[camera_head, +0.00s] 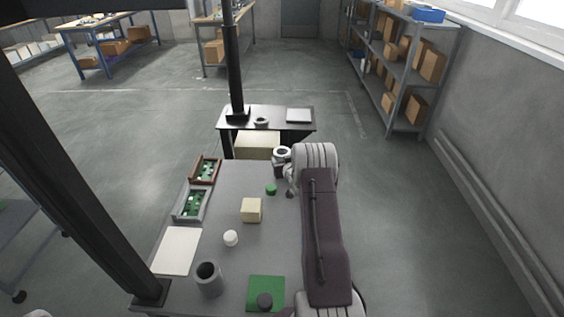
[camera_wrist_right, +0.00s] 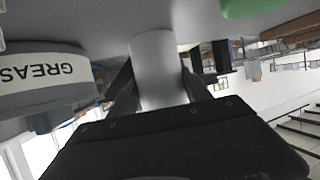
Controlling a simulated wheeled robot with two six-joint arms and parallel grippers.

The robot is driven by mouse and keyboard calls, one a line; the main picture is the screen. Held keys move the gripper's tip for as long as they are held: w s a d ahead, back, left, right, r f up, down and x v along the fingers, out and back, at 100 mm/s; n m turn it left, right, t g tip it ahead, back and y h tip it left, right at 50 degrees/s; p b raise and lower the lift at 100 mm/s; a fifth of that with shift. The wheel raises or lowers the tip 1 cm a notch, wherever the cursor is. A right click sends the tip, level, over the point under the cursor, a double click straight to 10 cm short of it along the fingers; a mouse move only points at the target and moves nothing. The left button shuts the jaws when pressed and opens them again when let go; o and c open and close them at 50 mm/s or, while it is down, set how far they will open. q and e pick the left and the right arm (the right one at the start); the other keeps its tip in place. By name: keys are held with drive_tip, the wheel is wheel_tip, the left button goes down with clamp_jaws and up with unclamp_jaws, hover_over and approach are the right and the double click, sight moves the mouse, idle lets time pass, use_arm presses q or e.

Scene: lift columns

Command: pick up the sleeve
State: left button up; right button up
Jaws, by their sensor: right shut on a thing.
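A smooth pale grey cylinder, which I take to be the sleeve (camera_wrist_right: 154,62), stands between the two dark fingers of my right gripper (camera_wrist_right: 158,85) in the right wrist view. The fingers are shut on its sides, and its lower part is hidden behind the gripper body. In the head view my right gripper (camera_head: 289,188) is small, at the far right part of the grey table. I cannot make out the sleeve clearly there. My left gripper is not in view.
A grease can (camera_wrist_right: 45,82) is close beside the gripper. The table holds a green cylinder (camera_head: 271,189), a beige block (camera_head: 251,210), a white round piece (camera_head: 231,238), a hollow grey cylinder (camera_head: 208,280) and two trays at left. A black post (camera_head: 75,170) rises at left.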

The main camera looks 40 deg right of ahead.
sight(281, 150)
drive_tip(key=shift+r, duration=0.45)
wheel_tip(281, 150, up, 3)
drive_tip(key=shift+w+f, duration=0.1)
drive_tip(key=s+d+r+p, duration=0.5)
drive_tip(key=s+d+r, duration=0.3)
drive_tip(key=r, duration=0.2)
drive_tip(key=shift+d+r, duration=0.15)
drive_tip(key=shift+d, duration=0.2)
